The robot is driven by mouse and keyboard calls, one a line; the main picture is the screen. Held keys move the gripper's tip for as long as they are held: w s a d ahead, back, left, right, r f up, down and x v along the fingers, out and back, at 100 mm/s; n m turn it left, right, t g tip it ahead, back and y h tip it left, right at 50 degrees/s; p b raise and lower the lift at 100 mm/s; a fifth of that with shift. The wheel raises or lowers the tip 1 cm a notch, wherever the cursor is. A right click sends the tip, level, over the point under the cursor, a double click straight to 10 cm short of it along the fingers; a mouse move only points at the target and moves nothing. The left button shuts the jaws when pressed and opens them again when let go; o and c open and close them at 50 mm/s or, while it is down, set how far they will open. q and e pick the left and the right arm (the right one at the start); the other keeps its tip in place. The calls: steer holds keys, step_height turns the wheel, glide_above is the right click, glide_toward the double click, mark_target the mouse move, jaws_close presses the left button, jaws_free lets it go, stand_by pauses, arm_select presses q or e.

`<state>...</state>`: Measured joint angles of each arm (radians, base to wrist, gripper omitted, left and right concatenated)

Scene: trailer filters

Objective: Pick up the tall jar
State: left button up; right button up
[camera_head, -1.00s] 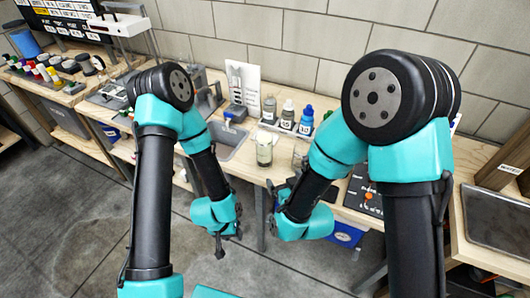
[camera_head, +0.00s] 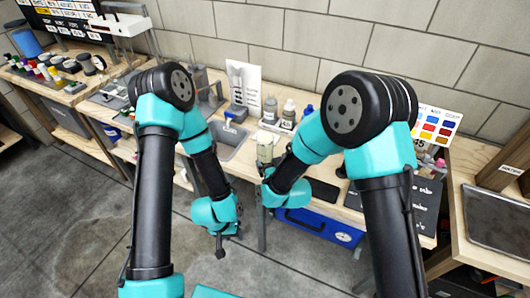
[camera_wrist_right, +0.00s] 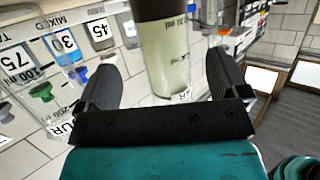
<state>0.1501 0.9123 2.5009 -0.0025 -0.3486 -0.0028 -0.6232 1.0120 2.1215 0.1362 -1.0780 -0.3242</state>
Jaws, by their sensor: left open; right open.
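The tall jar (camera_head: 265,149) stands on the bench near its front edge in the head view. In the right wrist view the jar (camera_wrist_right: 166,55) is a clear, graduated vessel with pale greenish contents and a dark band at the picture's top. My right gripper (camera_wrist_right: 161,66) is open, with one finger on each side of the jar and visible gaps. In the head view the right forearm reaches toward the jar and its fingers are hard to make out. My left gripper (camera_head: 220,246) is open and empty, hanging low in front of the bench.
Bottles (camera_head: 270,110) stand in a row behind the jar, and a sink (camera_head: 232,142) lies to its left. A white sign (camera_head: 246,84) is at the back. A blue case (camera_head: 318,224) sits below the bench. A colour chart (camera_head: 437,126) stands at right. Labelled containers (camera_wrist_right: 65,42) show beside the jar.

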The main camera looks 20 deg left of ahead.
mark_target(268, 151)
steer(key=shift+x, duration=2.6)
steer(key=shift+s+a, duration=0.1)
steer(key=shift+s, duration=0.05)
steer(key=shift+c, duration=0.2)
steer(key=c, duration=1.2)
steer(key=shift+r, duration=0.3)
steer(key=shift+c, duration=0.2)
steer(key=shift+r, duration=1.45)
steer(key=s+d, duration=0.2)
steer(key=s, duration=0.5)
steer(key=s+d+r, duration=0.1)
steer(key=s+d, duration=0.1)
steer(key=s, duration=0.6)
steer(key=shift+r, duration=0.3)
steer(key=shift+s+d, duration=0.1)
steer(key=shift+s, duration=0.1)
